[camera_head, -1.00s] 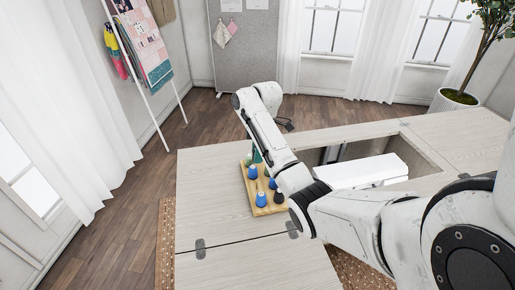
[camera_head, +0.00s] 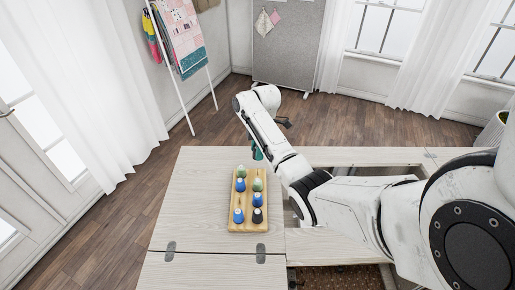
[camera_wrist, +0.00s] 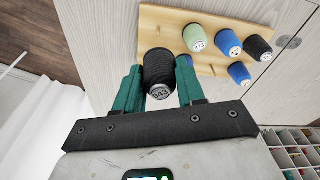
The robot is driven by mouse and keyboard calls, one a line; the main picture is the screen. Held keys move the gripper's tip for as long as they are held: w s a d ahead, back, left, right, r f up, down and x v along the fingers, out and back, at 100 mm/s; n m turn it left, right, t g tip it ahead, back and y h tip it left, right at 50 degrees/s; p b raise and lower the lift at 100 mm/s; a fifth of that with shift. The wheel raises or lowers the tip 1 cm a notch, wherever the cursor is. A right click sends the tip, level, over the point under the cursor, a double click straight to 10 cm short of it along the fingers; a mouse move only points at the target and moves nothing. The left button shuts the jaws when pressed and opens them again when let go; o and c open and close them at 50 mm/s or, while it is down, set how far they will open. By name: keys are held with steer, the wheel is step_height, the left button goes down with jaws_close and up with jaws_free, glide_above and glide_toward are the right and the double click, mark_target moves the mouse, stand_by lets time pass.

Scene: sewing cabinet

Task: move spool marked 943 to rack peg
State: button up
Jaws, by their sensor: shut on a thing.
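The black spool marked 943 (camera_wrist: 160,75) is in the middle of the wrist view, between the two green fingers of my gripper (camera_wrist: 159,86), which is shut on it. The wooden rack (camera_wrist: 165,20) is just beyond, and the spool overlaps its left end in this view. I cannot tell whether the spool touches the rack or a peg. In the head view the rack (camera_head: 248,227) lies on the table, and my gripper (camera_head: 257,152) is near its far end; the held spool is hidden there.
Several spools stand on the rack: a pale green one marked 971 (camera_wrist: 195,38), blue ones (camera_wrist: 229,42) and a black one (camera_wrist: 258,47). A compartment tray (camera_wrist: 275,139) shows at the lower right. The tabletop (camera_head: 195,200) left of the rack is clear.

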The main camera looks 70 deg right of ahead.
step_height(320, 180, down, 5)
steer(key=b, duration=0.4)
steer(key=shift+r, duration=0.2)
steer(key=shift+r+p, duration=0.35)
steer(key=shift+f, duration=0.1)
steer(key=shift+f, duration=0.1)
steer(key=shift+f+b, duration=0.4)
steer(key=shift+f, duration=0.25)
steer(key=shift+f+b, duration=1)
steer(key=shift+f, duration=0.5)
steer(key=o, duration=1.1)
steer(key=shift+r, duration=0.15)
